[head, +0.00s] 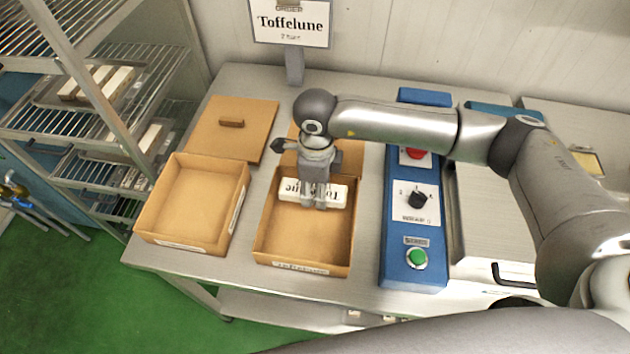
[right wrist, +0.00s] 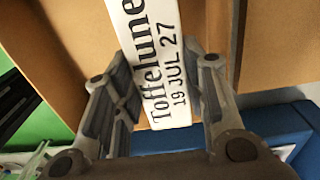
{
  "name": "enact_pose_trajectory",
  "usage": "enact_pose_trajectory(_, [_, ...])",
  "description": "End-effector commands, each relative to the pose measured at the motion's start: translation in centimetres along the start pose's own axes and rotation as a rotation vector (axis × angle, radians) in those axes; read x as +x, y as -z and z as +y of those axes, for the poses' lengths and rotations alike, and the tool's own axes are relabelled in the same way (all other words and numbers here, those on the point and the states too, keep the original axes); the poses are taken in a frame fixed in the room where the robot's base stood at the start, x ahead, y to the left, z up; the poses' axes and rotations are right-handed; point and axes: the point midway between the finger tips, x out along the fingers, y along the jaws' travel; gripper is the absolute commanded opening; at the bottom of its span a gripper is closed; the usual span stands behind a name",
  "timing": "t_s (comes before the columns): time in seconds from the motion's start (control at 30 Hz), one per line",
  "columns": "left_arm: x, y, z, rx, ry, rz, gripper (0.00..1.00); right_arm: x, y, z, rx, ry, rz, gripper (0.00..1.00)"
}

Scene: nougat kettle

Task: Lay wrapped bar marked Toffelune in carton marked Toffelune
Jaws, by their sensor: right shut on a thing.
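The white wrapped bar (head: 335,194) reads Toffelune; the right wrist view shows the bar (right wrist: 152,50) with that name and the date 19 JUL 27. My right gripper (head: 313,203) points down and is shut on the bar, one finger on each long side. The bar lies crosswise over the back part of the open brown carton (head: 303,245), within its walls as seen from above. I cannot tell whether it touches the floor of the carton. The carton's front label appears to read Toffelune. Part of the bar is hidden behind the gripper. My left gripper is not in view.
A second open, empty carton (head: 195,200) stands to the left. A brown lid (head: 232,130) lies behind it. A blue control panel (head: 412,240) with red and green buttons is on the right. A Toffelune sign (head: 291,24) stands behind; a wire rack (head: 90,85) is far left.

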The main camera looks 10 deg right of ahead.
Motion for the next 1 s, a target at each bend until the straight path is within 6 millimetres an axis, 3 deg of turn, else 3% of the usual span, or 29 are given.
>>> enact_pose_trajectory(0.27, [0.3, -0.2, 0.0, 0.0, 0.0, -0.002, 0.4, 0.9, 0.0, 0.1, -0.001, 0.0, 0.001, 0.11])
enact_pose_trajectory(0.7, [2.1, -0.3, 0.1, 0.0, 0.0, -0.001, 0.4, 4.7, 0.0, 0.0, 0.0, 0.0, 0.001, 0.11])
enact_pose_trajectory(1.0, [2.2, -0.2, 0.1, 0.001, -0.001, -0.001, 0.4, 5.0, 0.0, 0.0, -0.001, 0.0, 0.0, 0.11])
